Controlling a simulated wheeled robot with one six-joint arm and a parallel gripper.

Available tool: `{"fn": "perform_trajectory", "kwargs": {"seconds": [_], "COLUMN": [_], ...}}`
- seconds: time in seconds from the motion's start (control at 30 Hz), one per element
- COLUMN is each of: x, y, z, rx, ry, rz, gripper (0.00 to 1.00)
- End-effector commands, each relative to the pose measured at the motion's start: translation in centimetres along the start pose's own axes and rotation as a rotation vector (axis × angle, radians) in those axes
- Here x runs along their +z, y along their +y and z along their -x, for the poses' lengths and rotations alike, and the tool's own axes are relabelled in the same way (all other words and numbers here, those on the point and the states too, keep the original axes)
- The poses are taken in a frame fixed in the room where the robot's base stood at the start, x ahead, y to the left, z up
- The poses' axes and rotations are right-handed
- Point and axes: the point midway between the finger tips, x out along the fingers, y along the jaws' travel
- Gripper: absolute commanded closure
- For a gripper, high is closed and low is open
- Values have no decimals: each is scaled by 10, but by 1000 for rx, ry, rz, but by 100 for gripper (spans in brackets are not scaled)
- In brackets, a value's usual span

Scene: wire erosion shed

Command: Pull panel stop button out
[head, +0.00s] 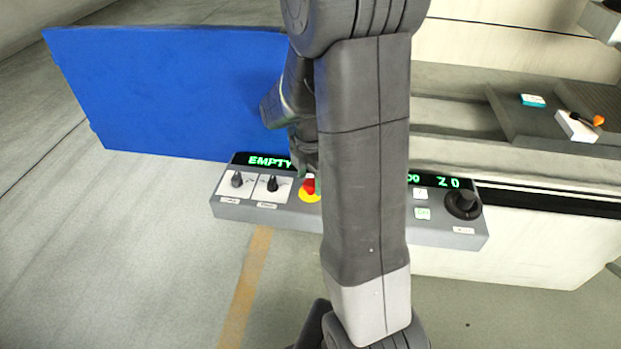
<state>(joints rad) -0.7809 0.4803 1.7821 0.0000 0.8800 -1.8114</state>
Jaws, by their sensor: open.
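The panel stop button (308,186) is red on a yellow surround, on the grey control panel (350,218). My arm hides the panel just right of it. My gripper (305,170) is pointed down right above the button, partly behind my arm. Its jaws are open. I cannot tell whether they touch the button or stand around it.
A blue board (170,90) stands behind at left. A dark tray with small items (577,127) is at right.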

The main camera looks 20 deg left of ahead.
Motion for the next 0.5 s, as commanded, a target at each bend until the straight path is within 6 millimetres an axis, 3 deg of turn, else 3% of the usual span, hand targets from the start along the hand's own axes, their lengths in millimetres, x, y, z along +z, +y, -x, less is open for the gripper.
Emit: {"fn": "perform_trajectory", "kwargs": {"seconds": [0.33, 0.5], "x": [0, 0], "y": [0, 0], "z": [-4, -4], "rx": [1, 1], "ry": [0, 0], "rz": [0, 0], "gripper": [43, 74]}}
